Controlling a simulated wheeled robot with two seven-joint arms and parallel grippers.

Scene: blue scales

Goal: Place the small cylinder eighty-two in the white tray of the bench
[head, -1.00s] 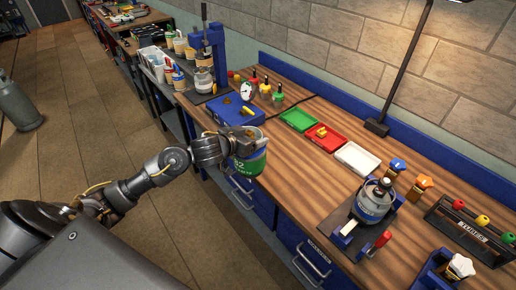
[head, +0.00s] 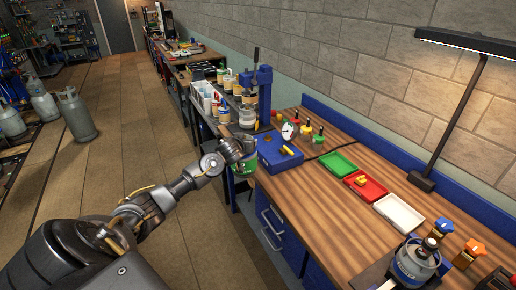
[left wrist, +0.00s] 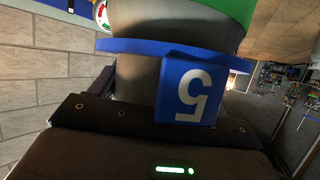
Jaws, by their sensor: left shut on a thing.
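My left gripper (head: 236,152) is shut on the small cylinder (head: 244,167), which has a green band, and holds it up beside the bench's front edge, left of the blue box. In the left wrist view the cylinder's grey neck (left wrist: 135,85) is between the fingers. A blue ring and a blue tag (left wrist: 190,92) with an upside-down 5 surround it there. The number on the green band cannot be read now. The white tray (head: 399,213) lies on the bench to the right, with nothing visible in it. My right gripper is not in view.
A blue box (head: 279,152) and a blue press (head: 264,95) stand near the gripper. A grey cylinder device (head: 413,265) stands at the front right. Bare wood lies before the trays.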

